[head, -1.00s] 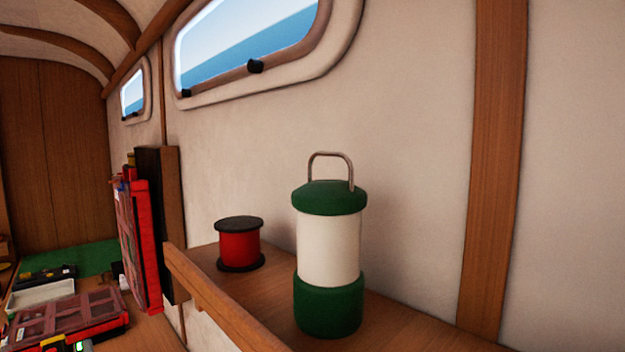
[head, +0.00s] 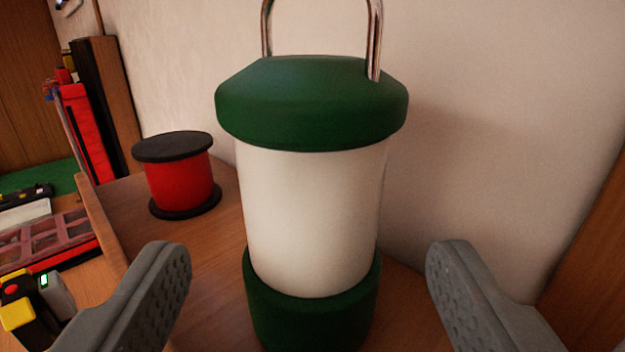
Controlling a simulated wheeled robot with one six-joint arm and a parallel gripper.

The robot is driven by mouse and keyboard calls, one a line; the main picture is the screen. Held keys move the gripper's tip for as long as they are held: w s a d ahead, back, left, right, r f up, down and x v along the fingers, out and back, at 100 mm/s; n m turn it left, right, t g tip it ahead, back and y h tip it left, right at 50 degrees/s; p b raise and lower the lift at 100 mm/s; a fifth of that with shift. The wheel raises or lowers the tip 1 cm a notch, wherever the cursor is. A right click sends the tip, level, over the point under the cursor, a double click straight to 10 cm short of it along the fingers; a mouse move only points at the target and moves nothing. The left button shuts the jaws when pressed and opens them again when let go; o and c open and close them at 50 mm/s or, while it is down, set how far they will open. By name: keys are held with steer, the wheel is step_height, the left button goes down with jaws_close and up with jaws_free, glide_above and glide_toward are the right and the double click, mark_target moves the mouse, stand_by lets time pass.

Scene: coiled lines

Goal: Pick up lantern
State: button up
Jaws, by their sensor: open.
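The lantern (head: 312,215) stands upright on a wooden shelf, close in front of me in the head view. It has a green cap, a white body, a green base and a metal loop handle whose top is cut off by the frame. My gripper (head: 310,265) is open. One grey finger is at the lower left and the other at the lower right, with the lantern's lower part between them in the picture. Gaps show on both sides, and neither finger appears to touch it.
A red spool (head: 180,178) with black ends stands on the shelf (head: 125,205) left of the lantern. A pale wall (head: 480,120) rises behind. A red case (head: 85,130) stands upright further left. A yellow and black item (head: 20,310) is at lower left.

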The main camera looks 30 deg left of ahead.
mark_target(314, 254)
steer(key=shift+r+x, duration=0.1)
steer(key=shift+x, duration=1.2)
steer(key=shift+r+x, duration=0.15)
steer(key=shift+x, duration=1.2)
steer(key=shift+d, duration=0.1)
steer(key=shift+c, duration=0.4)
steer(key=c, duration=1.1)
